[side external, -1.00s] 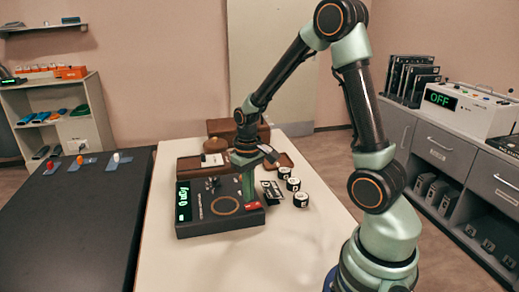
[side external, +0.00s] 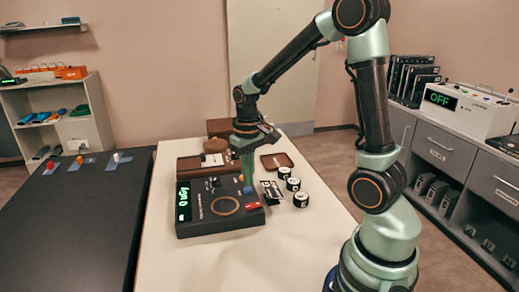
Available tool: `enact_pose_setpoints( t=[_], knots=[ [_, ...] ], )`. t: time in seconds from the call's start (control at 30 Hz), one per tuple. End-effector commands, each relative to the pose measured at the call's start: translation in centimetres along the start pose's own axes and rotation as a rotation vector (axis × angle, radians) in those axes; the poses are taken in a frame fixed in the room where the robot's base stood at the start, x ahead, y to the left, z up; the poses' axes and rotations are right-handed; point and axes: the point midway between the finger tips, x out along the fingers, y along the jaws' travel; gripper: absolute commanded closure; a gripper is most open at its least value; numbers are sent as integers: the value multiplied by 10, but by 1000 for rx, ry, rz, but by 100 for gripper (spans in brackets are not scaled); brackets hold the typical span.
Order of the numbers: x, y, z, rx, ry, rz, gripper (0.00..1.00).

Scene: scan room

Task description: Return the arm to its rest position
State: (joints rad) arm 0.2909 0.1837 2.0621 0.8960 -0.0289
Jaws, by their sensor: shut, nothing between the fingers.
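My gripper (side external: 247,187) points down over the right rear part of a dark device (side external: 215,222) on the white table. The device has a lit green display (side external: 184,203) and a ring on its top. The gripper's fingers are shut and hold nothing. A small blue knob (side external: 247,190) shows at the fingertips, and an orange one (side external: 241,178) shows beside them. I cannot tell whether the fingertips touch the device. My arm reaches up from the gripper and back to its base at the lower right.
Several black round pieces (side external: 301,200) and a black card (side external: 271,190) lie right of the device. A brown tray (side external: 276,161) and brown boxes (side external: 224,128) stand behind. A dark table (side external: 80,220) is at left, and a cabinet with an OFF display (side external: 440,99) at right. The white table's front is clear.

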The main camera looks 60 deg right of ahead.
Motion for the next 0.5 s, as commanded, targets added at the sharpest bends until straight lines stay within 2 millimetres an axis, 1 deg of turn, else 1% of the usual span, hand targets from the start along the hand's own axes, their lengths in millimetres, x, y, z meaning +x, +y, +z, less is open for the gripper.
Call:
enact_pose_setpoints(
  t=[0.07, 0.17, 0.27, 0.37, 0.5],
  knots=[
    [-1, -1, 0, -2, 4, 0, 100],
    [-10, -6, 2, -14, 28, 1, 100],
    [-28, -16, 7, -40, 77, 0, 100],
    [-50, -29, 16, -75, 144, -2, 100],
    [-76, -47, 33, -126, 238, -11, 100]
  ],
)
